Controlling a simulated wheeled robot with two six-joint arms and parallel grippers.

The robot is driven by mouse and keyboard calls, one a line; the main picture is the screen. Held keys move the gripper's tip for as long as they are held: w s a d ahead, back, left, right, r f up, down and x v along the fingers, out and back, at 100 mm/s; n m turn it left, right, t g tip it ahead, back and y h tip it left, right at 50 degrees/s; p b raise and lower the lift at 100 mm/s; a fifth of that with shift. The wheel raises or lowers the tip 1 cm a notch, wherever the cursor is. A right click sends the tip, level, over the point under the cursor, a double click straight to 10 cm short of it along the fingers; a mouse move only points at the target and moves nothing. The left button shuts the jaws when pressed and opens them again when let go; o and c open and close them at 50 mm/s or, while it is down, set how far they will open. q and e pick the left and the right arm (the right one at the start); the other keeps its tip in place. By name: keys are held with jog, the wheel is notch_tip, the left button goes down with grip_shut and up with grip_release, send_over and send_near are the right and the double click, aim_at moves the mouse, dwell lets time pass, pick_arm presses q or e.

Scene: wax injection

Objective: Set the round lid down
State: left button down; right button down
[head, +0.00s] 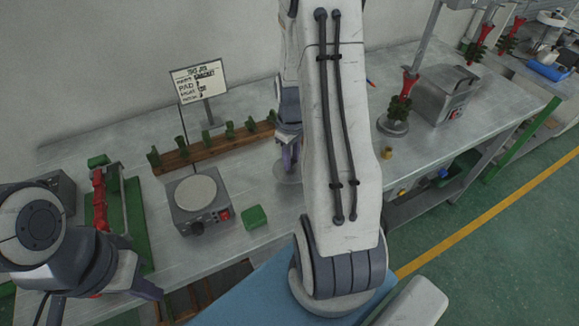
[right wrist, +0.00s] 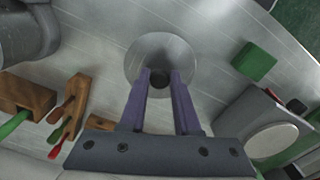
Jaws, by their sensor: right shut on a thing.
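The round lid (right wrist: 160,50) is a grey metal disc with a dark central knob in the right wrist view. My right gripper (right wrist: 160,78) has its purple fingers shut on that knob. In the head view my right gripper (head: 289,155) is partly hidden behind my own arm, and part of the lid (head: 287,174) shows below it, over the metal bench. I cannot tell whether the lid touches the bench. My left gripper (head: 105,290) is at the lower left, with no lid at it; its finger opening is not clear.
The metal bench (head: 245,180) holds a hot plate (head: 200,222) with a round pale top, a green block (head: 255,217) and a wooden rack (head: 215,145) with green pieces. A sign (head: 198,80) stands behind. Wooden tools (right wrist: 75,108) lie left in the right wrist view.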

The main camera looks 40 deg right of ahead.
aim_at(294, 176)
jog(key=shift+w+a+f, duration=0.1)
jog(key=shift+a+f, duration=0.1)
jog(key=shift+a, duration=0.05)
jog(key=shift+f, duration=0.4)
jog(key=shift+f+p, duration=0.4)
jog(key=shift+f, duration=1.2)
jog(key=shift+f, duration=0.1)
jog(key=c, duration=0.6)
grip_release()
